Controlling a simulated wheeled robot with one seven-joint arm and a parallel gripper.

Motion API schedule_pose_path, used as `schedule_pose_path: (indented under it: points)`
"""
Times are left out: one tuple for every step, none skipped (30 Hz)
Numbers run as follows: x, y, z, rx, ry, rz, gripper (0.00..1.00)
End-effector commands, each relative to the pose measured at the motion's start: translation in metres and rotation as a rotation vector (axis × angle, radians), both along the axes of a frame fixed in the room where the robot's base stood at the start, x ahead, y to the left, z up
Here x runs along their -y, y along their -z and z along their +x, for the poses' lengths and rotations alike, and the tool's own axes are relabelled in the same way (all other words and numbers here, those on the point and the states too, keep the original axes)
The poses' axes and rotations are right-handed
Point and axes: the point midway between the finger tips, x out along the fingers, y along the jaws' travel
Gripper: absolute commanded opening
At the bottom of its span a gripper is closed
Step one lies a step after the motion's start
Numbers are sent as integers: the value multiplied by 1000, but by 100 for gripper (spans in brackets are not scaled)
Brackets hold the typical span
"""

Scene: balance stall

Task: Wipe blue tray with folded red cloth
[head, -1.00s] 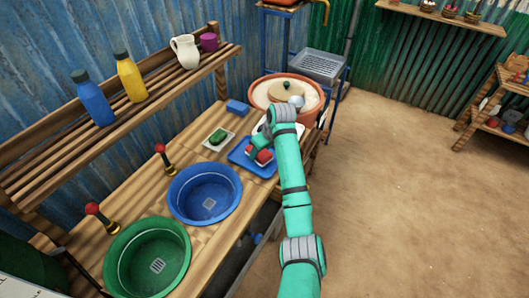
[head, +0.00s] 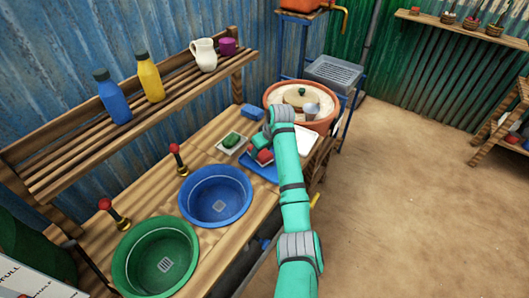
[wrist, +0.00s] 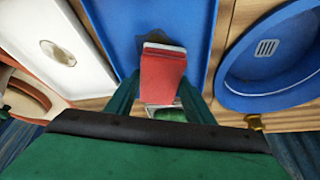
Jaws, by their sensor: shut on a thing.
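The blue tray (head: 262,172) lies on the wooden counter beside the blue basin, and much of it is hidden behind my arm in the head view. In the wrist view the blue tray (wrist: 115,25) fills the upper middle, with a darker patch on its surface near the cloth. The folded red cloth (wrist: 163,72) is between the two fingers of my gripper (wrist: 160,100), which is shut on it. The cloth (head: 264,156) is over the tray in the head view. I cannot tell whether it touches the tray.
A blue basin (head: 215,222) and a green basin (head: 155,285) are set in the counter. A small dish with a green sponge (head: 231,140) and a blue block (head: 252,111) sit behind the tray. A white tray (wrist: 60,48) lies beside the blue one.

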Motion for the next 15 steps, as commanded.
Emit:
schedule_pose_path:
  points:
    - [0, 0, 0, 1, 0, 1, 30]
    - [0, 0, 0, 1, 0, 1, 30]
    - [0, 0, 0, 1, 0, 1, 30]
    - [0, 0, 0, 1, 0, 1, 30]
    - [0, 0, 0, 1, 0, 1, 30]
    - [0, -1, 0, 1, 0, 1, 30]
    - [0, -2, 0, 1, 0, 1, 30]
    - [0, -3, 0, 2, 0, 0, 30]
    - [0, -6, 1, 2, 0, 0, 30]
    - [0, -9, 1, 2, 0, 0, 30]
    - [0, -11, 1, 2, 0, 0, 30]
    - [0, -15, 0, 1, 0, 1, 30]
    - [0, -17, 0, 1, 1, 1, 30]
    - [0, -20, 0, 1, 1, 1, 30]
    - [0, -23, 0, 1, 1, 2, 30]
